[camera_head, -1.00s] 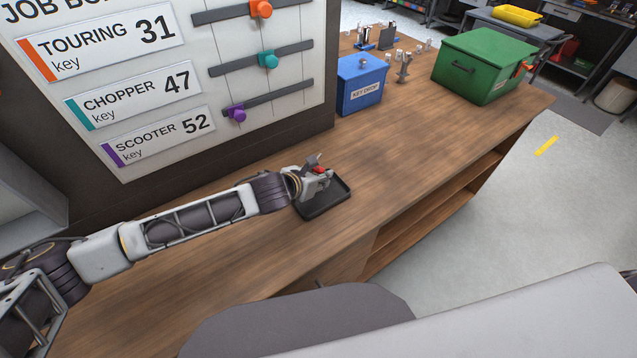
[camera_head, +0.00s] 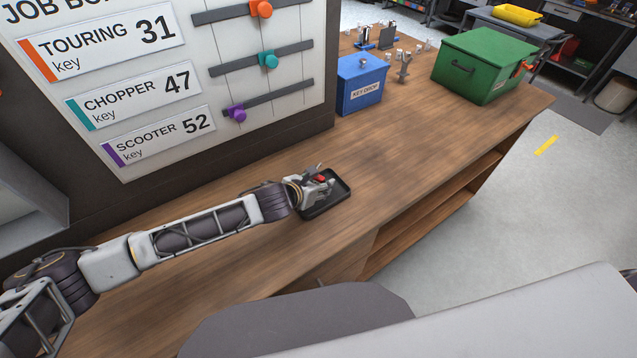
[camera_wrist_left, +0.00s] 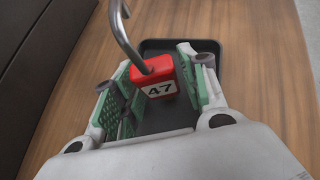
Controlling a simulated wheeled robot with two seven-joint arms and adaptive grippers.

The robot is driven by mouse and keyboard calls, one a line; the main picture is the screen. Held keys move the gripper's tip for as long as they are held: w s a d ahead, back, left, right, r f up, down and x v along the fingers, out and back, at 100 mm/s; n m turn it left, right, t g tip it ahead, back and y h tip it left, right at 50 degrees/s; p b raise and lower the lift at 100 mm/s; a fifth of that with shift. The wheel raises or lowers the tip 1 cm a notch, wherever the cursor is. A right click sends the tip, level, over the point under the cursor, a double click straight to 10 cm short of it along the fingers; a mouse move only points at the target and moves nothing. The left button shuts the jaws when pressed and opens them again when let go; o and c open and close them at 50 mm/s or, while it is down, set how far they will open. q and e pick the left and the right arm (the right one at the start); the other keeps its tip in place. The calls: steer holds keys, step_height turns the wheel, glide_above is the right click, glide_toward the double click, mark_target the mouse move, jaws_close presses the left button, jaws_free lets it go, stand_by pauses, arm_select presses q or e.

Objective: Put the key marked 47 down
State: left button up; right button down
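The key marked 47 has a red tag (camera_wrist_left: 155,78) with a white label and a curved metal hook rising from it. It also shows as a small red spot in the head view (camera_head: 321,179). My left gripper (camera_head: 325,179) is low over a small dark tray (camera_head: 338,199). In the wrist view, its green-padded fingers (camera_wrist_left: 158,82) are apart, one on each side of the tag, with a narrow gap at the right finger. I cannot tell whether the tag touches the left finger or rests on the tray. My right gripper is not in view.
A blue key drop box (camera_head: 361,86) and a green lidded box (camera_head: 484,66) stand farther along the wooden bench (camera_head: 400,150). Small metal fittings (camera_head: 403,65) stand between them. The job board (camera_head: 150,80) rises behind my left arm. The bench between tray and boxes is clear.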

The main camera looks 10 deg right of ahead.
arm_select(q)
steer(key=shift+o, duration=0.2)
steer(key=shift+r, duration=0.2)
steer(key=v, duration=1.2)
steer(key=shift+b, duration=0.35)
steer(key=shift+w+a, duration=0.1)
steer(key=shift+a, duration=0.05)
stand_by(0.6)
